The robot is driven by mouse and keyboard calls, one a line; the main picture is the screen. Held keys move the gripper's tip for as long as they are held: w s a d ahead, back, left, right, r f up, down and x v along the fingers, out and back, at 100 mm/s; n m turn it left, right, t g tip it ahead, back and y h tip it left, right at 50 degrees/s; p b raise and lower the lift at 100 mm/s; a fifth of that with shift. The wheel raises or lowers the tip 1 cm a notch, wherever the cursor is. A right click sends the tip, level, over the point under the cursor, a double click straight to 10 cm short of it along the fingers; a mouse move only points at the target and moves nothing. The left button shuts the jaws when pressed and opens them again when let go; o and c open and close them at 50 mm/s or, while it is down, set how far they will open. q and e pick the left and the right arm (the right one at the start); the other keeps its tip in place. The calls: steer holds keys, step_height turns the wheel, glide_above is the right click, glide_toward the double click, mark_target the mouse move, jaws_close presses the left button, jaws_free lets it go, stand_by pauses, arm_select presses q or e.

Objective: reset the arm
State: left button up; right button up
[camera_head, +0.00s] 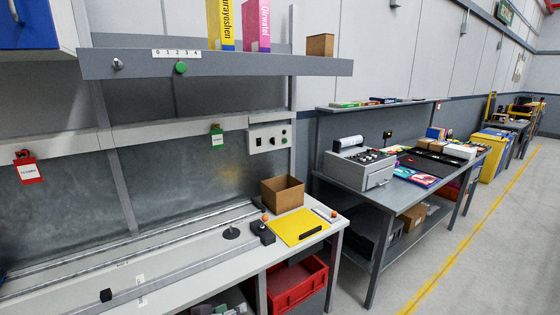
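Neither of my grippers shows in the head view, and I see no part of my arms for certain. A workbench (205,287) fills the lower left. On it a long grey bar (185,277) runs along the front, with a small black piece (106,295) on its left part. At its right end stands a black block with an orange knob (263,231). A black disc on a thin stem (231,233) stands just behind the bar. I cannot tell which part, if any, is the arm named in the task.
A yellow sheet (293,230) and an open cardboard box (282,194) lie at the bench's right end. A red crate (296,286) sits below. A shelf (215,65) overhangs the bench. A second bench (380,191) stands right, with clear floor (470,250) beyond.

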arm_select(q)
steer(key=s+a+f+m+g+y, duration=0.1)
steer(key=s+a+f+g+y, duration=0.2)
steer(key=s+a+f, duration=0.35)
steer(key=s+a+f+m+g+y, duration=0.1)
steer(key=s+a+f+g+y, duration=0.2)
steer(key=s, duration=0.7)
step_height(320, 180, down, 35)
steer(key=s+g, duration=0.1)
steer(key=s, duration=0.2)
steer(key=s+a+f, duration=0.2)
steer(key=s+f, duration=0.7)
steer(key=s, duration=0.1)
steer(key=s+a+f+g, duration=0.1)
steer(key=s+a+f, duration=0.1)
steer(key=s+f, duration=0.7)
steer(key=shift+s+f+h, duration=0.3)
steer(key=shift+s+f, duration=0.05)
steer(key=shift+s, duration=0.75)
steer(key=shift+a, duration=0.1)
